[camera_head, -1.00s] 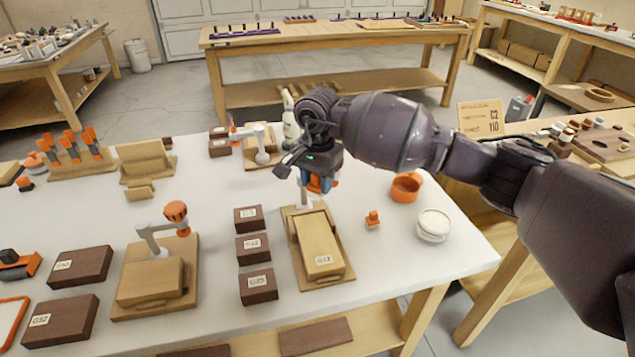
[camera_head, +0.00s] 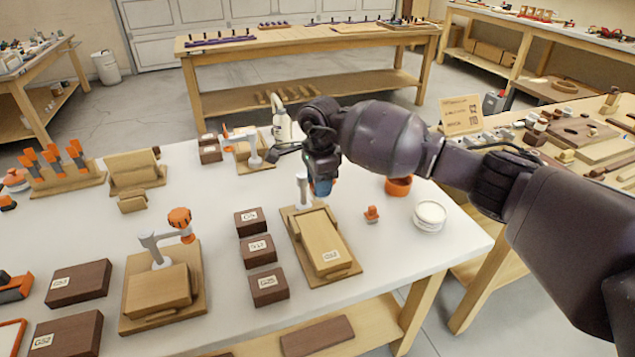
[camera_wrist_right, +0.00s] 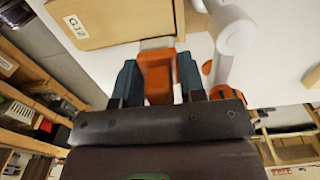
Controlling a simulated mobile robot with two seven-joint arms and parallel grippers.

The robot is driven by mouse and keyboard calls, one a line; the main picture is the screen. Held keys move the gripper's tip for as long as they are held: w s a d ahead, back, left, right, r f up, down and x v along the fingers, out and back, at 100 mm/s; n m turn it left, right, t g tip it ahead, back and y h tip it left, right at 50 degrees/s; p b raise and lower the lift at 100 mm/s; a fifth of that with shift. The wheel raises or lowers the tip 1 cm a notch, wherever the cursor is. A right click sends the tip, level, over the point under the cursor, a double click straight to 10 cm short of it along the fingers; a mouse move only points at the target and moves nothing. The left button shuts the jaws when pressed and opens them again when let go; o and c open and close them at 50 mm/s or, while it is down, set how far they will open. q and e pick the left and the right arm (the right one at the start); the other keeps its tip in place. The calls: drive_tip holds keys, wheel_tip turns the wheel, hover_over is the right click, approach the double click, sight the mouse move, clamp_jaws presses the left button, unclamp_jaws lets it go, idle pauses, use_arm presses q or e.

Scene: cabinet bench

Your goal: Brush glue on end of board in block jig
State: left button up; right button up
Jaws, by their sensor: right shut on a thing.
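A pale board labelled G12 (camera_head: 322,243) lies in a wooden block jig (camera_head: 340,278) near the table's right end. A grey clamp post (camera_head: 302,190) stands at the jig's far end. My right gripper (camera_head: 322,188) is over that end, its blue fingers shut on an orange block-shaped brush handle (camera_wrist_right: 157,78). A pale tip (camera_wrist_right: 156,44) shows beyond the handle, close to the board's end (camera_wrist_right: 110,20) in the wrist view; whether they touch I cannot tell. The clamp post (camera_wrist_right: 234,40) stands close beside my fingers. A white tub (camera_head: 430,215) stands right of the jig. My left gripper is out of view.
An orange cup (camera_head: 398,187) and a small orange piece (camera_head: 372,214) stand right of the jig. Several labelled dark blocks (camera_head: 259,251) line its left side. Another jig with a clamp (camera_head: 165,285) is farther left. A white bottle (camera_head: 281,123) stands behind my gripper.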

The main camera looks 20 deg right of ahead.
drive_tip(key=shift+a+f, duration=0.1)
drive_tip(key=shift+f, duration=0.25)
wheel_tip(320, 180, down, 2)
drive_tip(key=shift+f+b, duration=0.1)
drive_tip(key=shift+b, duration=0.35)
drive_tip(key=shift+f+b, duration=0.4)
drive_tip(key=shift+f, duration=0.85)
drive_tip(key=shift+f, duration=0.4)
drive_tip(key=shift+f, duration=0.3)
drive_tip(key=shift+a, duration=0.1)
